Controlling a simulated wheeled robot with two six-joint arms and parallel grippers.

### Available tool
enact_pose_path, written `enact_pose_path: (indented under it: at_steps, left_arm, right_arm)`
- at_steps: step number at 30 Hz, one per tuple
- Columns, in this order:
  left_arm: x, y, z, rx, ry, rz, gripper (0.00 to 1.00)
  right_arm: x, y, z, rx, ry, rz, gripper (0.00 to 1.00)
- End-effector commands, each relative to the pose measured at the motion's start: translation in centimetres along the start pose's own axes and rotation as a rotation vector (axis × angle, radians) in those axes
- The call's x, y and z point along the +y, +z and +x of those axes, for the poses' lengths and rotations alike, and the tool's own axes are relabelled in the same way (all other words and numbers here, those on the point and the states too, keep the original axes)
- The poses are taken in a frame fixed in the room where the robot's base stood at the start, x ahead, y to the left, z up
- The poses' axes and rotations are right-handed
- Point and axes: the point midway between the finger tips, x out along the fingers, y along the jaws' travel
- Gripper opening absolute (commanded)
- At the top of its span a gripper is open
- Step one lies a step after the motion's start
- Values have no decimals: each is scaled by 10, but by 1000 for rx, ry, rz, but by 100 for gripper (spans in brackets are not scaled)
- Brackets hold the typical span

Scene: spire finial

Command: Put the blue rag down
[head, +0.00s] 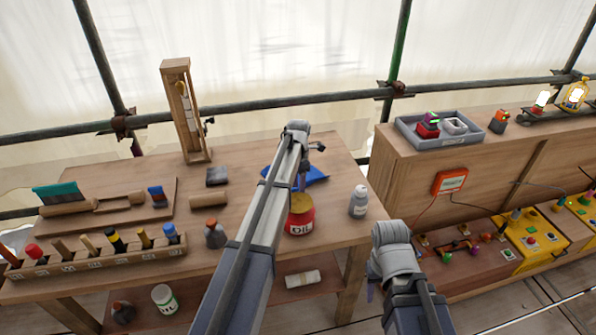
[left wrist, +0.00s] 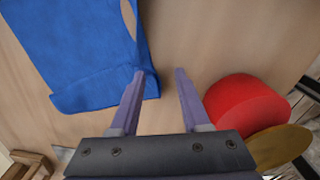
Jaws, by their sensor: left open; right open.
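The blue rag (head: 312,176) lies flat on the wooden workbench, partly hidden by my left arm in the head view. In the left wrist view the rag (left wrist: 75,50) fills the upper left, lying on bare wood. My left gripper (left wrist: 159,73) is open with nothing between its fingers. Its left fingertip overlaps the rag's edge in the picture; I cannot tell whether they touch. My right gripper (head: 371,290) shows only as a small part below the wrist, in front of the bench's right end.
A red and yellow oil can (head: 301,215) stands close to the rag; its red side (left wrist: 245,105) is right of my left fingers. A grey bottle (head: 358,202) stands to its right. A tool rack (head: 95,265) lines the bench's front left.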

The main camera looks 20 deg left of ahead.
Motion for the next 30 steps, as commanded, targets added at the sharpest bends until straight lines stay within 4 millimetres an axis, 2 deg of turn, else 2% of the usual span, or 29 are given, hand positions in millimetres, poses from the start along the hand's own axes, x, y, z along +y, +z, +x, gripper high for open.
enact_pose_path:
  at_steps: [1, 4, 13, 23, 30]
  left_arm:
    - [0, 0, 0, 0, 0, 0, 53]
    - [0, 0, 0, 0, 0, 0, 62]
    - [-1, 0, -3, 0, 0, 0, 62]
    - [-10, -6, -32, 0, 0, 0, 62]
    - [-11, -6, -32, 0, 0, 0, 62]
  right_arm:
    - [0, 0, 0, 0, 0, 0, 50]
    - [0, 0, 0, 0, 0, 0, 50]
    - [0, 0, -3, 0, 0, 0, 50]
    - [3, 2, -32, 0, 0, 0, 50]
    - [3, 2, -32, 1, 3, -12, 50]
